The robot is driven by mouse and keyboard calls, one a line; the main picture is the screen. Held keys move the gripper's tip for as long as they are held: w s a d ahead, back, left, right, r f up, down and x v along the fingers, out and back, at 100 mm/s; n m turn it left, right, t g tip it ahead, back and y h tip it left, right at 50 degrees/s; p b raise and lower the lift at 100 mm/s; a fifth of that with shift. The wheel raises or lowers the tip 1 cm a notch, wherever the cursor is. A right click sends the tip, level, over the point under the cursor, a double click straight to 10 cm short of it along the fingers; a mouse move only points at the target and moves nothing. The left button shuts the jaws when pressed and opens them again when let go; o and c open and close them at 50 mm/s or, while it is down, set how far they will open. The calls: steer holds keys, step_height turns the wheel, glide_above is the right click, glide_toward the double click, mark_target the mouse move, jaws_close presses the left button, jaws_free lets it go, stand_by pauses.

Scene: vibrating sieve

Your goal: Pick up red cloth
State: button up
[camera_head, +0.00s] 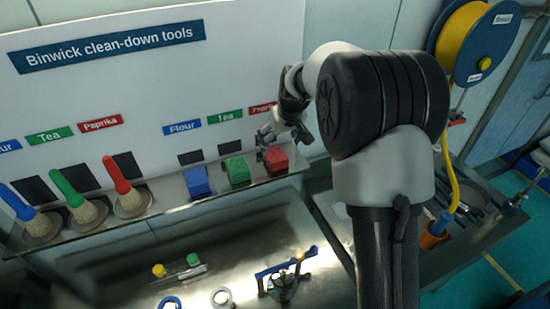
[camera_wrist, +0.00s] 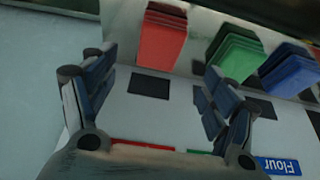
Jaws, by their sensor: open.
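The red cloth (camera_head: 276,160) is a folded stack on the shelf, at the right end of a row with a green cloth (camera_head: 238,171) and a blue cloth (camera_head: 197,182). In the wrist view the red cloth (camera_wrist: 162,38) lies ahead of and between the fingers, with the green cloth (camera_wrist: 236,52) and blue cloth (camera_wrist: 288,70) to its right. My gripper (camera_wrist: 150,88) is open and empty, its two fingers apart and short of the red cloth. In the head view my gripper (camera_head: 283,137) is close above the red cloth, partly hidden by my wrist.
A white board (camera_head: 150,75) with coloured labels stands right behind the shelf. Several brushes, blue, green and red (camera_head: 122,178), stand on the shelf at left. A lower metal bench (camera_head: 235,245) holds clamps and rings. A yellow hose reel (camera_head: 470,45) hangs at right.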

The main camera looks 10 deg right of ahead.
mark_target(276, 154)
steer(key=x, duration=0.9)
steer(key=shift+w+f, duration=0.1)
steer(key=shift+f, duration=0.1)
steer(key=c, duration=1.1)
steer(key=shift+r, duration=0.15)
steer(key=shift+c, duration=0.2)
step_height(276, 154, up, 20)
steer(key=p, duration=0.1)
steer(key=shift+p, duration=0.35)
